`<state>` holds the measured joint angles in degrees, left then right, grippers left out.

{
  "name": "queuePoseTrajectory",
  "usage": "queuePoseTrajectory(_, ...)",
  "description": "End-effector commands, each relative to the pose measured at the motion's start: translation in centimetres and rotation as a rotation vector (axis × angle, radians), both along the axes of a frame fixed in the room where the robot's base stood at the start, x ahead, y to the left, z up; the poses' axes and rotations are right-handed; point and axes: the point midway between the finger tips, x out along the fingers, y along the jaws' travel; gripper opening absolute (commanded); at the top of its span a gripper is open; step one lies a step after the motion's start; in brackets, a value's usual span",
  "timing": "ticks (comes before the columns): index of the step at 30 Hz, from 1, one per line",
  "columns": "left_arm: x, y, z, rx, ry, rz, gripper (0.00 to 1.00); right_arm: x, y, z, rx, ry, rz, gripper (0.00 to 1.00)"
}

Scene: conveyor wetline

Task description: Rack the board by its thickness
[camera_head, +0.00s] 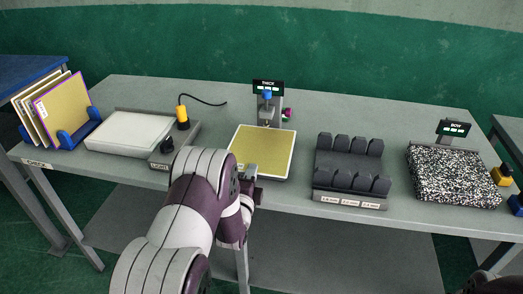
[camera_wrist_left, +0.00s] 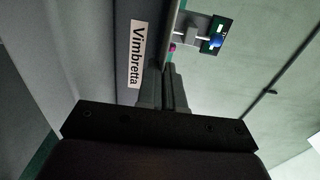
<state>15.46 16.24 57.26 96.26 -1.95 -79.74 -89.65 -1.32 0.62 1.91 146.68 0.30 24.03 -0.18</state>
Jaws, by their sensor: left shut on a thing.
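A yellow board (camera_head: 262,148) with a pale border lies flat at the thickness gauge (camera_head: 268,90), whose display is headed THICK; its reading is too small to make out. My left gripper (camera_head: 250,172) is at the board's front edge, shut on it. In the left wrist view the fingers (camera_wrist_left: 164,88) are close together, and the board shows edge-on at most as a thin strip. A dark grey rack (camera_head: 348,172) with two rows of upright posts stands to the right of the board, with small mm labels on its front. My right gripper is not in view.
A blue holder (camera_head: 80,133) with several boards stands at the far left. Beside it are a white light plate (camera_head: 130,132) and a yellow-and-black tool (camera_head: 183,116). A speckled plate (camera_head: 452,177) with a BOW display (camera_head: 453,128) is at the right. Bare table lies behind the rack.

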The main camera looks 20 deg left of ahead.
Motion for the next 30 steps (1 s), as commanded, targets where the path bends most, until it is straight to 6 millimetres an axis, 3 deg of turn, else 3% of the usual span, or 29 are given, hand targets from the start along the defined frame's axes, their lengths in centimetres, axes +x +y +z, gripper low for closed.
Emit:
queuePoseTrajectory(11,0.0,0.0,1.0,0.000,-0.002,0.000,0.00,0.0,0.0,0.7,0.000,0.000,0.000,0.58)
queuePoseTrajectory(30,0.1,0.0,5.6,0.001,-0.006,0.000,0.00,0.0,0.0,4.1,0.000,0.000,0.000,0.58)
